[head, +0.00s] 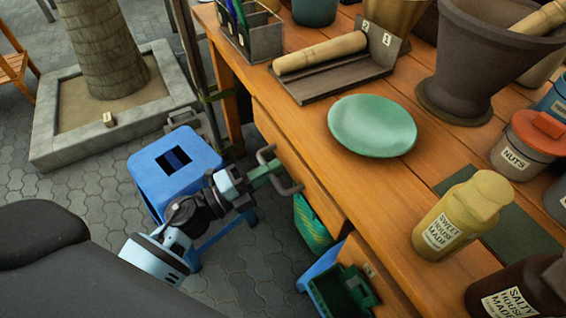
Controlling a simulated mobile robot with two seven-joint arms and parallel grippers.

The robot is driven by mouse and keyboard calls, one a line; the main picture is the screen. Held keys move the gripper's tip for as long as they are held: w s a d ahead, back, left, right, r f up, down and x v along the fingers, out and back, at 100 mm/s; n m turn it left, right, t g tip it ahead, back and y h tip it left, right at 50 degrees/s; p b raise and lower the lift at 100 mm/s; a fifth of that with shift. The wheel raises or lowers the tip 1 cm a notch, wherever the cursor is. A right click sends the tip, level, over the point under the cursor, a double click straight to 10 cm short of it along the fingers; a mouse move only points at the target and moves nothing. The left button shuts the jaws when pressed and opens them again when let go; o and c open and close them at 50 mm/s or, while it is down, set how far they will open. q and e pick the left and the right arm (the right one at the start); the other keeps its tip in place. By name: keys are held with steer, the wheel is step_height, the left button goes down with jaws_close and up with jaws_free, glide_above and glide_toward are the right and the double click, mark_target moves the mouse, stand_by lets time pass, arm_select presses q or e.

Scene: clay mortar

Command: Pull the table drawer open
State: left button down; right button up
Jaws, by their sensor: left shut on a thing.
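The wooden table (402,195) runs from the upper left to the lower right. Its drawer (305,185) is set in the side facing me, below the tabletop edge, and its front looks about flush with the table side. A grey looped handle (291,190) sticks out from the drawer front. My left gripper (268,172) is shut on the handle, with its arm reaching in from the lower left. The fingers partly hide the handle's middle. My right gripper is not in view.
A blue stool (176,160) stands on the paving just behind my left arm. On top are a green plate (372,125), a rolling pin (320,53), a large mortar (478,65) and a yellow bottle (460,215).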

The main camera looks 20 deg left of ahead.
arm_select(q)
steer(key=r+p+v, duration=0.1)
steer(key=r+v, duration=0.2)
steer(key=v, duration=1.4)
steer(key=shift+s+a+r, duration=0.15)
steer(key=shift+s+a, duration=0.25)
steer(key=shift+s, duration=0.05)
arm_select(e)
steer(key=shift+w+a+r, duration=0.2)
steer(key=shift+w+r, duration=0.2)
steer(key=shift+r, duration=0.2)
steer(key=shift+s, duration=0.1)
arm_select(q)
steer(key=c, duration=1.5)
jaws_free()
steer(key=shift+c, duration=0.2)
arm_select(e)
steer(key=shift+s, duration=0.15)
arm_select(q)
steer(key=v, duration=0.8)
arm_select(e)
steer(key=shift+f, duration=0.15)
arm_select(q)
steer(key=shift+w, duration=0.1)
